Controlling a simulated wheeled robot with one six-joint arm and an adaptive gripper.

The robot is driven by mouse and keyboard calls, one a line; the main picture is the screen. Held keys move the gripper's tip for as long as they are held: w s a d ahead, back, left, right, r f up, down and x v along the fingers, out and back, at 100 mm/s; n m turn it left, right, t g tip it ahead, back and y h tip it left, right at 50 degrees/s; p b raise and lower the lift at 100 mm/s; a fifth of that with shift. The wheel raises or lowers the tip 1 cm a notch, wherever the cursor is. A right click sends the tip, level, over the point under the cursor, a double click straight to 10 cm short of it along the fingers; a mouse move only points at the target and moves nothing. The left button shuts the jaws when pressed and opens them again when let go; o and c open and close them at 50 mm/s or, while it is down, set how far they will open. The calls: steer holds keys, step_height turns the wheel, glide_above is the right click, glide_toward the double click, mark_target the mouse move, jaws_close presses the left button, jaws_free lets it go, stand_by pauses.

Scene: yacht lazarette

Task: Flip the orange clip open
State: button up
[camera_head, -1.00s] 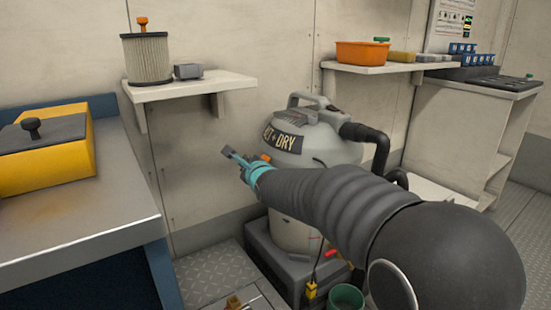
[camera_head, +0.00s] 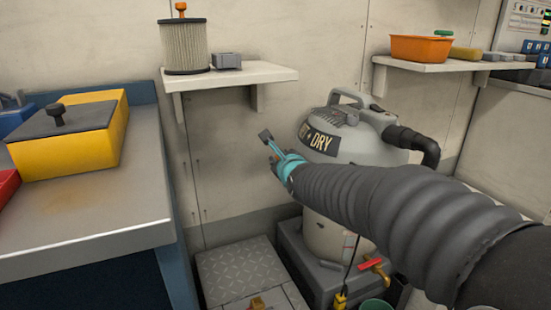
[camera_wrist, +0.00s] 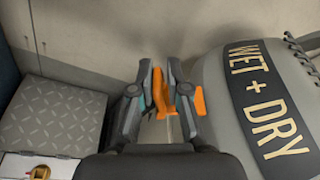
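The orange clip (camera_wrist: 200,101) is on the left side of the grey wet-and-dry vacuum (camera_head: 370,146). In the wrist view orange shows between my fingers and just right of the right finger. My gripper (camera_wrist: 160,68) has its grey and teal fingers apart, with the orange piece in the gap; contact cannot be made out. In the head view my gripper (camera_head: 272,146) is beside the vacuum's upper left side, and the clip is hidden behind it.
A workbench (camera_head: 95,218) with a yellow box (camera_head: 95,140) stands at left. A shelf (camera_head: 235,78) with a filter (camera_head: 184,48) is above my gripper. A black hose (camera_head: 412,143) leaves the vacuum at right. Floor plates (camera_head: 240,268) lie below.

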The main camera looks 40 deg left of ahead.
steer(key=shift+o, duration=0.9)
steer(key=shift+w+d, duration=0.15)
steer(key=shift+w, duration=0.05)
steer(key=shift+r, duration=0.1)
steer(key=shift+s+d+r, duration=0.2)
steer(key=shift+s+d, duration=0.1)
steer(key=shift+s, duration=0.05)
steer(key=v, duration=1.1)
steer(key=shift+w+f, duration=0.1)
